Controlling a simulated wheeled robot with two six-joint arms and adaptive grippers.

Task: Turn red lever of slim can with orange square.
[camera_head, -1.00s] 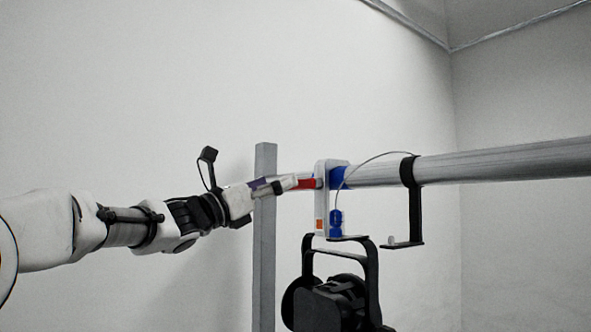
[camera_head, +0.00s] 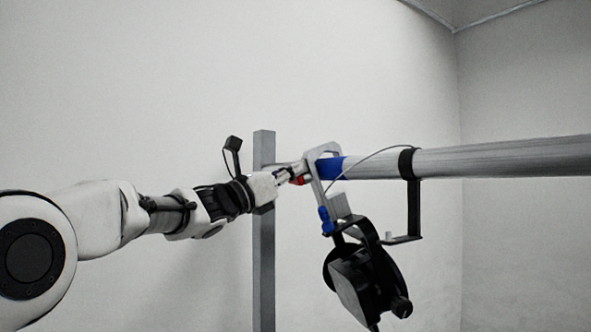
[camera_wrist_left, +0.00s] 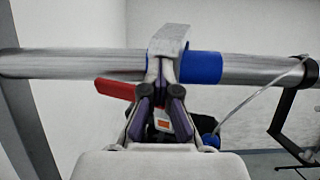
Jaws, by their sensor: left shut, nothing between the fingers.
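The slim can (camera_head: 366,275) hangs tilted from the pipe by a light-grey hook clamp (camera_head: 316,178), its body swung to the right. The red lever (camera_head: 298,181) shows as a small patch by the clamp; the wrist view shows more of the lever (camera_wrist_left: 115,88), sticking out left of my fingers. The orange square (camera_wrist_left: 163,127) shows between and below the fingers in the wrist view. My left gripper (camera_head: 289,176) is shut and empty, with its fingertips at the clamp's front. I cannot tell whether they touch the clamp or lever. My right gripper is not in view.
The horizontal grey pipe (camera_head: 500,158) has a blue band (camera_head: 330,168) at the clamp. A black bracket (camera_head: 415,205) hangs to the right, with a thin cable running to it. A grey upright post (camera_head: 264,235) stands behind my gripper.

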